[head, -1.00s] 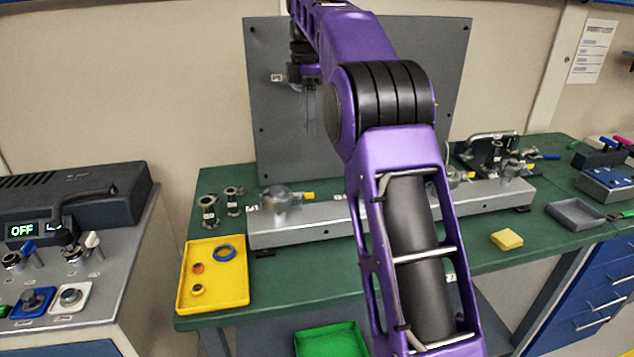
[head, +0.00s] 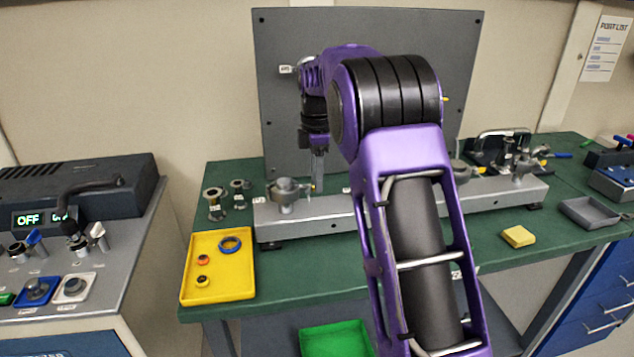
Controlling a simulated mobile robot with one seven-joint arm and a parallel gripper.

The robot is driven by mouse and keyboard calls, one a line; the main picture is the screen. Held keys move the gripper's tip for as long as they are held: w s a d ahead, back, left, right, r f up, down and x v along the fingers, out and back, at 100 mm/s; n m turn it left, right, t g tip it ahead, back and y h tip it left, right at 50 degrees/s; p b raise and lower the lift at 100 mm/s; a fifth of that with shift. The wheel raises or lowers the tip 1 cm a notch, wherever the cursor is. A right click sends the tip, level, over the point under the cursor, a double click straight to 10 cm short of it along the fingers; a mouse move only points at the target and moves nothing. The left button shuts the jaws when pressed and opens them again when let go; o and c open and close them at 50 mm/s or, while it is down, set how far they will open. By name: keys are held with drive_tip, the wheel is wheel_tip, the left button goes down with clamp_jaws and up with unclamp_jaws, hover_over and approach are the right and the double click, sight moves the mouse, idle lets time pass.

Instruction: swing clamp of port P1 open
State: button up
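A grey metal rail (head: 335,223) lies along the back of the green bench and carries several ports. The leftmost port, with a round grey clamp (head: 286,194), stands at the rail's left end; the small label beside it is too small to read, so I cannot confirm it as P1. A yellow-tipped part of this clamp points right, mostly behind my gripper. My gripper (head: 317,184) points down just right of this clamp; I cannot tell whether it touches it. The fingers look narrow and their gap does not show. My arm hides the middle of the rail.
A yellow tray (head: 217,288) with a blue ring and small rings lies front left of the rail. Loose fittings (head: 214,205) stand left of it. A grey panel (head: 290,60) rises behind. A yellow block (head: 518,237) and a grey tray (head: 588,213) lie to the right.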

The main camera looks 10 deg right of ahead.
drive_tip(key=shift+f, duration=0.4)
drive_tip(key=shift+c, duration=0.3)
clamp_jaws()
idle(0.9)
